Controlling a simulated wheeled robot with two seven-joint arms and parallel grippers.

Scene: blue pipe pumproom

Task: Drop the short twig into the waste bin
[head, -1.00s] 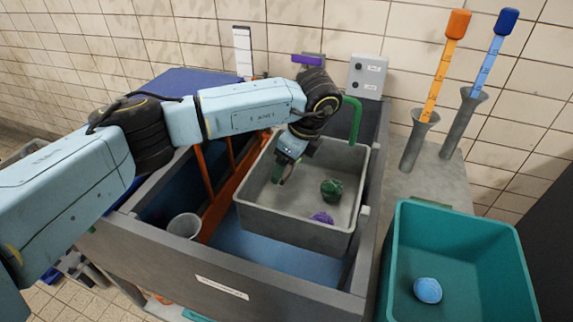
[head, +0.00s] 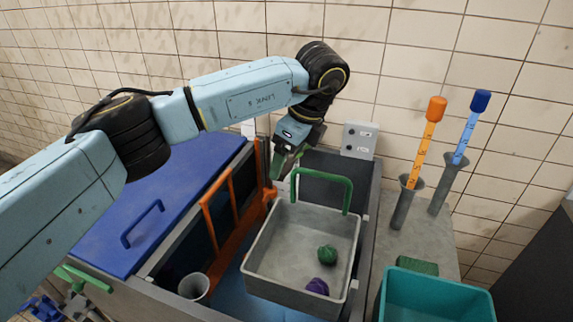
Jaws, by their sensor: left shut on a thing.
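My left gripper (head: 284,163) is raised above the back edge of the grey tray (head: 252,270), fingers pointing down. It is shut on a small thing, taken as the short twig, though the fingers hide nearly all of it. No twig shows in the tray, where a dark green lump (head: 327,255) and a purple lump (head: 317,287) lie. I cannot tell which container is the waste bin: a small grey cup (head: 194,287) stands in the left part of the basin, and a teal bin (head: 436,298) stands at the lower right. My right gripper is not in view.
A green hooped handle (head: 322,173) rises behind the tray. An orange rack (head: 228,225) stands left of it, beside a blue lid (head: 150,215) with a handle. Orange (head: 430,128) and blue (head: 469,128) sticks stand in grey holders on the right ledge.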

